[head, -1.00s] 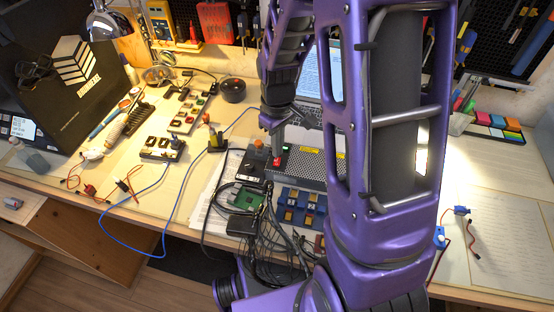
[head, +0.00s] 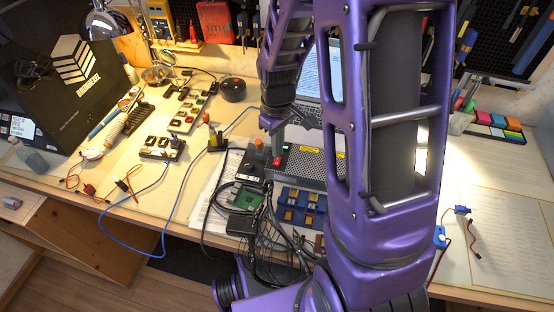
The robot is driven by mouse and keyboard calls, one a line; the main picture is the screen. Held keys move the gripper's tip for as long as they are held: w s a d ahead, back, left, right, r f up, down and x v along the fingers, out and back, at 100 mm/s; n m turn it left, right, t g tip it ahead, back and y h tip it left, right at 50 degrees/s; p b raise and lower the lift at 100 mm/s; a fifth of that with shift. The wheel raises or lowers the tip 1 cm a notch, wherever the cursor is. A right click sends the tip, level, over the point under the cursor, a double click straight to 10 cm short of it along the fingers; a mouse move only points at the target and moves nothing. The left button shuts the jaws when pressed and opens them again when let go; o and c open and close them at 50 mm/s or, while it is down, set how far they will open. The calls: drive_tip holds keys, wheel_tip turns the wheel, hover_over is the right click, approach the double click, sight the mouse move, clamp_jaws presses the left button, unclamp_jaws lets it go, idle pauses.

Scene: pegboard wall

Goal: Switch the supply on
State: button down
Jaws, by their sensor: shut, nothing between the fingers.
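The supply (head: 313,163) is a grey perforated metal box on the bench, just left of my purple forearm, which hides its right end. On its dark left end are a small red switch (head: 277,161) and a small green light (head: 285,148). The light looks bright green. Which way the switch is tilted is too small to tell. My gripper (head: 274,130) points down, shut and empty, above the supply's left end. It is apart from the red switch, with a visible gap.
A green circuit board (head: 250,196), black cables and blue modules (head: 302,203) lie in front. A laptop (head: 318,80) stands behind. A blue cable (head: 150,190) crosses the bench at left.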

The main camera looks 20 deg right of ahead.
drive_tip(key=shift+f+b, duration=0.55)
drive_tip(key=shift+f, duration=0.25)
drive_tip(key=shift+r+p, duration=2.75)
drive_tip(key=shift+r, duration=0.8)
